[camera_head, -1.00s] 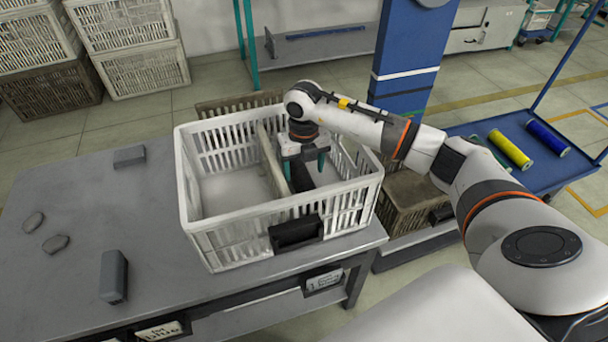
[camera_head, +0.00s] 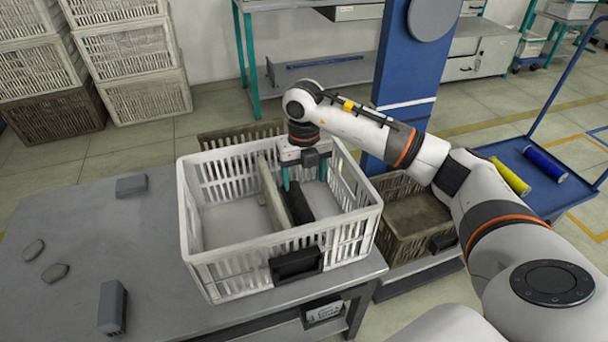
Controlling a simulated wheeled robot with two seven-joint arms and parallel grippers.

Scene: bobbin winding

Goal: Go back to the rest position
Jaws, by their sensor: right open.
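My right gripper (camera_head: 304,173) points down over the right compartment of the white crate (camera_head: 235,290). Its teal fingers are apart, with nothing held between them. Below the fingers, a dark block (camera_head: 299,204) stands in the crate beside the pale divider (camera_head: 272,196). The fingertips seem to be around the crate's rim height, near the block's upper end; whether one touches it cannot be told. My right arm reaches in from the right of the picture. My left gripper is not in view.
The grey table (camera_head: 160,250) bears grey blocks (camera_head: 112,307) (camera_head: 131,186) and two flat grey pieces (camera_head: 54,272) (camera_head: 33,250). A brown crate (camera_head: 410,212) stands right of the table. A blue cart (camera_head: 535,195) holds yellow (camera_head: 510,176) and blue (camera_head: 545,164) cylinders.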

